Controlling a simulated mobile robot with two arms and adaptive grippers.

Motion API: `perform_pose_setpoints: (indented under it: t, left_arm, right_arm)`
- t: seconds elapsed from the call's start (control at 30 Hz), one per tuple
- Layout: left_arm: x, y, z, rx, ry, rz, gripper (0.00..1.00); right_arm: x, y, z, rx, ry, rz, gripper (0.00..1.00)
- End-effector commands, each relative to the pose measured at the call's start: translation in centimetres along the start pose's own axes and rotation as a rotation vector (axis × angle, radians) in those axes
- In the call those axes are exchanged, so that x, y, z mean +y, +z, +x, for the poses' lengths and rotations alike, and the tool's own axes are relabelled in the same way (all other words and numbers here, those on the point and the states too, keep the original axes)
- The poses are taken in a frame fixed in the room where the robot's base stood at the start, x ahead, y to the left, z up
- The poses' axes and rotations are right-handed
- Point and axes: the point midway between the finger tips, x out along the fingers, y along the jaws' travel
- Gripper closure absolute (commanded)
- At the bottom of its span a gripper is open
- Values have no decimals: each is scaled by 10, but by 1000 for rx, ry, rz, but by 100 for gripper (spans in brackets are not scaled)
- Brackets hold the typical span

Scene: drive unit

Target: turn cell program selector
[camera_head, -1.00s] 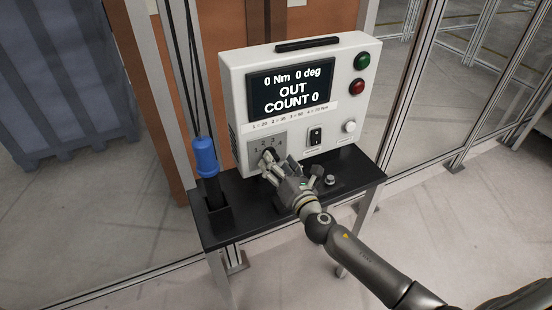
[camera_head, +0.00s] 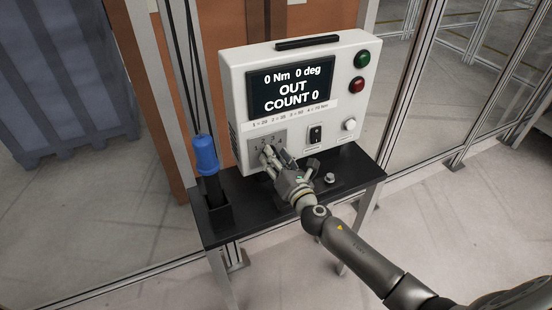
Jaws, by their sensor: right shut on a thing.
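The program selector (camera_head: 263,154) is a small dark knob on a grey plate (camera_head: 281,137) marked 1 to 4, low on the left of the white control box (camera_head: 237,95). My right gripper (camera_head: 267,158) reaches in from the lower right and is shut on the selector knob. Its fingers cover most of the knob, so I cannot tell which number it points at. The screen (camera_head: 291,88) reads "0 Nm 0 deg", "OUT" and "COUNT 0". My left gripper is not in view.
The box stands on a black shelf (camera_head: 240,225). A blue-topped tool (camera_head: 205,156) stands in a holder at the left. A green button (camera_head: 362,59), a red button (camera_head: 357,85), a black switch (camera_head: 315,134) and a white knob (camera_head: 349,125) are on the box's front.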

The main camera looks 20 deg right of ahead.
Motion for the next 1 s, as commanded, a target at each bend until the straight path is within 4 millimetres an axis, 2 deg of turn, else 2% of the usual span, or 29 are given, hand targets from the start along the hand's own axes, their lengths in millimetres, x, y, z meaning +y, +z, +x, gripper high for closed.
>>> perform_pose_setpoints:
  t: [0.27, 1.0]
  left_arm:
    - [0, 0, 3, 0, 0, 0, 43]
    - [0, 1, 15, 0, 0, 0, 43]
  right_arm:
    - [-1, -1, 0, -1, -1, 75, 83]
    - [-4, -1, 0, -1, -1, 599, 83]
